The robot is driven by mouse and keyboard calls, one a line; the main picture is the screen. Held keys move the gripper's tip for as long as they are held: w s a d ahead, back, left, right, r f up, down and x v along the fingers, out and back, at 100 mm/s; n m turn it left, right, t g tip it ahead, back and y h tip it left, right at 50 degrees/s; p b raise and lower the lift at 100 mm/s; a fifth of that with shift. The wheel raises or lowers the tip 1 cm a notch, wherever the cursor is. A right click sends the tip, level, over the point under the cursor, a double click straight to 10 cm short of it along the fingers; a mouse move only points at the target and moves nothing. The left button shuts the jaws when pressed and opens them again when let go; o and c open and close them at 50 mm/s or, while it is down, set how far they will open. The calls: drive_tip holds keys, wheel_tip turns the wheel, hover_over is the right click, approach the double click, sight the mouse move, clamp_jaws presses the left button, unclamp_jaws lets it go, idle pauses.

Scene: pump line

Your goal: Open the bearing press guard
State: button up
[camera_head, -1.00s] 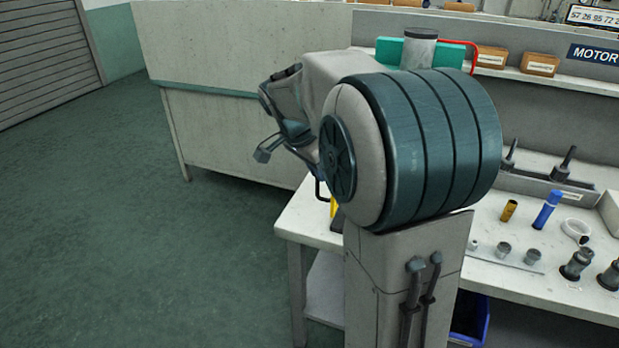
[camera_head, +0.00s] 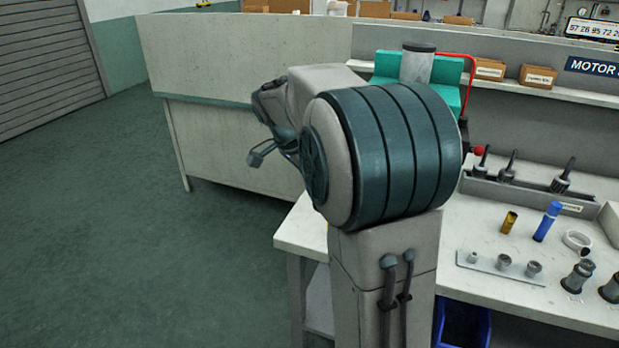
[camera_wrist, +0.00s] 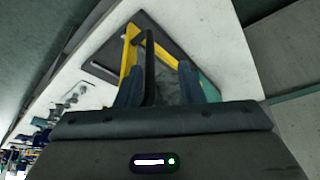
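The press guard shows in the wrist view as a yellow frame (camera_wrist: 128,55) with a black bar handle (camera_wrist: 150,60), over a dark base plate on the pale bench. A teal part, likely the press body (camera_wrist: 208,89), shows beside the right finger. My gripper (camera_wrist: 163,88) is open, its two blue-grey fingers apart at the frame. The black bar lies between them, closer to the left finger; I cannot tell whether they touch. A green machine with a grey cylinder (camera_head: 418,65) and red handle shows behind my arm.
The white bench (camera_head: 480,240) holds a tool rack (camera_head: 530,190), a brass piece (camera_head: 508,222), a blue tube (camera_head: 547,222) and several metal parts. A blue bin (camera_head: 463,325) sits below. The green floor (camera_head: 90,230) at left is clear.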

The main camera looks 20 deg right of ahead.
drive_tip(key=shift+r, duration=0.15)
drive_tip(key=w+p+v, duration=0.1)
drive_tip(key=v, duration=1.2)
drive_tip(key=shift+s+r, duration=0.3)
drive_tip(key=shift+s, duration=0.2)
drive_tip(key=shift+a, duration=0.1)
drive_tip(key=s+a+f+n+y+p, duration=0.1)
drive_tip(key=s+a+f+n+p, duration=0.1)
drive_tip(key=s+n, duration=0.3)
drive_tip(key=s+a+f+n+t+y+p, duration=0.1)
drive_tip(key=s+a+f+n+y+p, duration=0.1)
drive_tip(key=s+f+n, duration=0.3)
drive_tip(key=s+a+f+n+t+y+p, duration=0.1)
drive_tip(key=s+a+f+n+p, duration=0.1)
drive_tip(key=s+n, duration=0.4)
drive_tip(key=s+a+f, duration=0.1)
drive_tip(key=s+f, duration=0.1)
drive_tip(key=s, duration=0.3)
drive_tip(key=shift+y, duration=0.3)
drive_tip(key=shift+f, duration=0.1)
